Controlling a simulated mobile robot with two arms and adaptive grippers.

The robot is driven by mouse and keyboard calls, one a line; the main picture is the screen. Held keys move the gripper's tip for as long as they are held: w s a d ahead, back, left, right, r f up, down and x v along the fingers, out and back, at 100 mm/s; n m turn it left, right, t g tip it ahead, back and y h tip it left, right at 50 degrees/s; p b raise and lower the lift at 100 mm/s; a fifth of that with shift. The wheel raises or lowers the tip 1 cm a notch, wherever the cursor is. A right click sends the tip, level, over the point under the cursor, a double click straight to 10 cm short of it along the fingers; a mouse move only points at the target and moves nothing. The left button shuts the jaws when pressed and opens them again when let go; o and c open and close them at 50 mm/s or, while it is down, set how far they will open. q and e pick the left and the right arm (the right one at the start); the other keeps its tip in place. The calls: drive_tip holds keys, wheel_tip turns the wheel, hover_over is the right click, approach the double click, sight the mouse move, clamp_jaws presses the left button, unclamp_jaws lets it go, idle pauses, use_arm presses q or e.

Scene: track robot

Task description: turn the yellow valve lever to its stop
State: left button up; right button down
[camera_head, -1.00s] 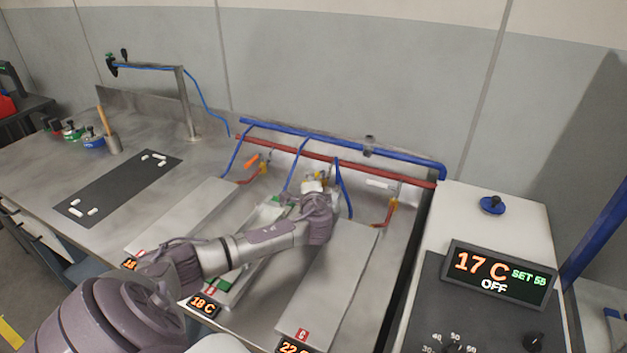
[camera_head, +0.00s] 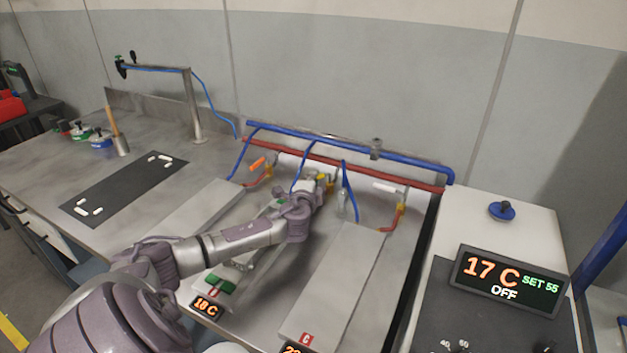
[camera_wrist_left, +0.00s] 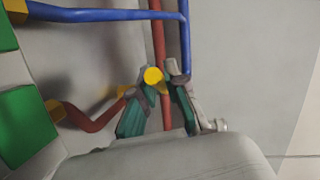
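The yellow valve lever (camera_head: 325,178) is at the back of the middle plate, below the red and blue pipes. In the left wrist view its round yellow end (camera_wrist_left: 153,76) faces the camera, close to the left fingertip. My left gripper (camera_head: 315,187) is at the lever, its arm reaching over the middle plate and hiding part of it. In the left wrist view the two fingers with teal pads (camera_wrist_left: 162,85) stand apart, with the red pipe showing between them. Whether a finger touches the lever I cannot tell. My right gripper is not in view.
An orange lever (camera_head: 258,163) is to the left and a white lever (camera_head: 385,187) to the right. Blue hoses (camera_head: 348,190) hang close beside my gripper. A display box (camera_head: 510,277) reads 17 C, OFF. The dark mat (camera_head: 125,190) lies at left.

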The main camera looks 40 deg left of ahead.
use_arm(q)
drive_tip(key=o, duration=0.4)
drive_tip(key=shift+o, duration=0.2)
drive_tip(key=shift+s+d, duration=0.1)
drive_tip(key=shift+s, duration=0.05)
drive_tip(key=v, duration=1.1)
drive_tip(key=shift+s+d, duration=0.25)
